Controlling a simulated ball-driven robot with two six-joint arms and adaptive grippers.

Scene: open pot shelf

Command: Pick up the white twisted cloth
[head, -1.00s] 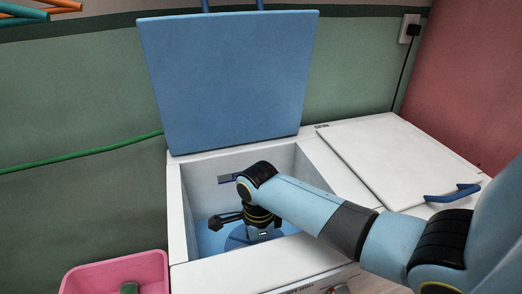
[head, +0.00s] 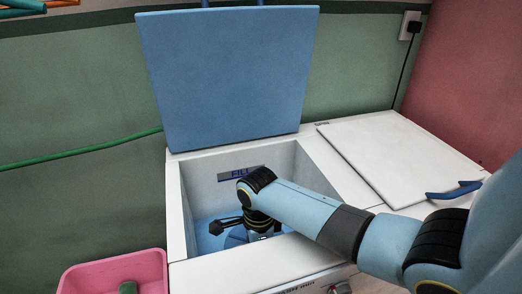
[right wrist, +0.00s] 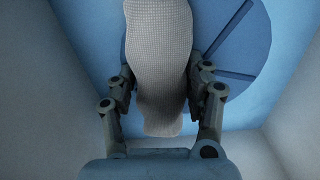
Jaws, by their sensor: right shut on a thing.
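The white twisted cloth (right wrist: 160,60) shows in the right wrist view as a pale, waffle-textured roll running up between the fingers. Its upper end is cut off by the frame. My right gripper (right wrist: 160,78) is shut on it, with a finger at each side. In the head view my right gripper (head: 230,226) is down inside the open white tub (head: 175,210), near its blue floor. The cloth cannot be made out in the head view. My left gripper is not in view.
A blue lid (head: 228,80) stands raised behind the tub. A closed white lid (head: 400,155) with a blue handle (head: 454,190) is to the right. A pink bin (head: 90,276) holding a dark green thing is at lower left. Tub walls surround my gripper.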

